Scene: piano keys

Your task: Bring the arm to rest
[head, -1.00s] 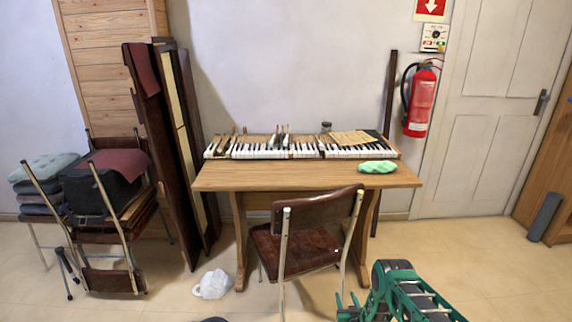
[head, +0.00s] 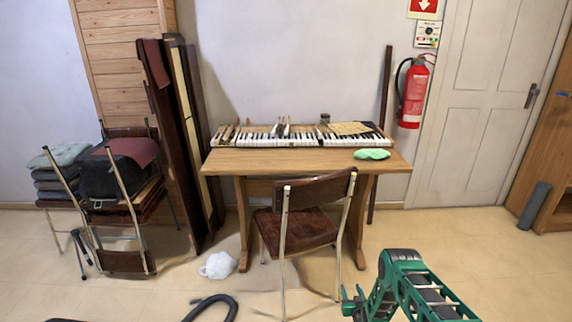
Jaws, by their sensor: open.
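My arm, green with dark joints, reaches in from the bottom right of the head view. My gripper (head: 352,303) is at its left end, low in the picture, in front of and to the right of the chair. It is small here and partly cut by the bottom edge. It is open, and no object shows in it. It is apart from the chair and the table.
A wooden table (head: 305,162) bears piano keys (head: 300,136) and a green cloth (head: 371,154). A brown chair (head: 300,226) stands before it. A white bag (head: 219,265) and a dark hose (head: 212,305) lie on the floor. Stacked chairs (head: 126,261) stand left.

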